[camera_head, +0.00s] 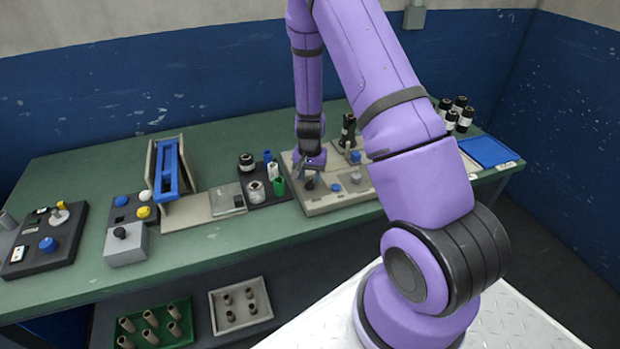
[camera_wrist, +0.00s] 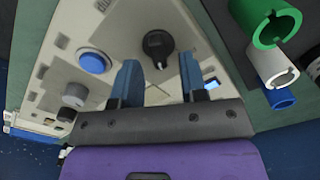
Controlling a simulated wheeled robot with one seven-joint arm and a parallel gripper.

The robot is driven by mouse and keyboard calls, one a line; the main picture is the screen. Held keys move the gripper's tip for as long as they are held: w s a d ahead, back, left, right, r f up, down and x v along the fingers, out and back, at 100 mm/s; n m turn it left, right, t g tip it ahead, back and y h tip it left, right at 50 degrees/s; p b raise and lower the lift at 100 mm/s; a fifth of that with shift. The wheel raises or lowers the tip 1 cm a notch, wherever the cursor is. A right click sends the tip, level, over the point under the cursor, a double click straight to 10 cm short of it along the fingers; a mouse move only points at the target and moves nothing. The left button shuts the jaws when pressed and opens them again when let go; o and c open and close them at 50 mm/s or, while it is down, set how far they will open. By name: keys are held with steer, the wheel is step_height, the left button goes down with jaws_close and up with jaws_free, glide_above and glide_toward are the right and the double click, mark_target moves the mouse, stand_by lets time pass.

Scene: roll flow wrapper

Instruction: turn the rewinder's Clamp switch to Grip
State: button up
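The beige panel (camera_head: 335,203) of the rewinder stands on the bench below my gripper (camera_head: 312,170). In the wrist view a black knob (camera_wrist: 158,42) with a pointer stands on the panel (camera_wrist: 125,25), and its labels cannot be read. I cannot tell from a label whether it is the Clamp switch. My gripper's two fingers (camera_wrist: 159,74) are apart, with the knob in line with the gap between them near their tips. I see no finger contact on the knob. A blue button (camera_wrist: 94,62) and a grey knob (camera_wrist: 75,96) are left of the fingers.
Green (camera_wrist: 272,22), white (camera_wrist: 275,66) and blue (camera_wrist: 280,98) tubes stand right of the fingers in the wrist view, on a dark tray (camera_head: 268,199). A blue tray (camera_head: 487,151) and several black rolls (camera_head: 459,110) are at the bench's right end.

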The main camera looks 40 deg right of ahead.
step_height(320, 180, up, 9)
steer(key=shift+r, duration=0.2)
stand_by(0.6)
step_height(320, 180, up, 12)
steer(key=n+t, duration=0.1)
steer(key=n, duration=0.1)
glide_above(309, 180)
steer(key=s+a, duration=0.2)
steer(key=a, duration=0.2)
steer(key=s+a+r+n+t+y, duration=0.1)
steer(key=s+a+r, duration=0.15)
steer(key=r, duration=0.35)
steer(key=s+a+r+n+t, duration=0.1)
steer(key=s+a+r+n, duration=0.1)
steer(key=s+r, duration=0.25)
steer(key=s+a+r+n+t, duration=0.1)
steer(key=s+a+r+n, duration=0.1)
steer(key=s+r, duration=0.3)
steer(key=s+a+r+n+t+h, duration=0.1)
steer(key=s+r, duration=0.5)
steer(key=s, duration=0.7)
steer(key=shift+a+r+n, duration=0.25)
steer(key=shift+a+n, duration=0.45)
steer(key=shift+a, duration=0.15)
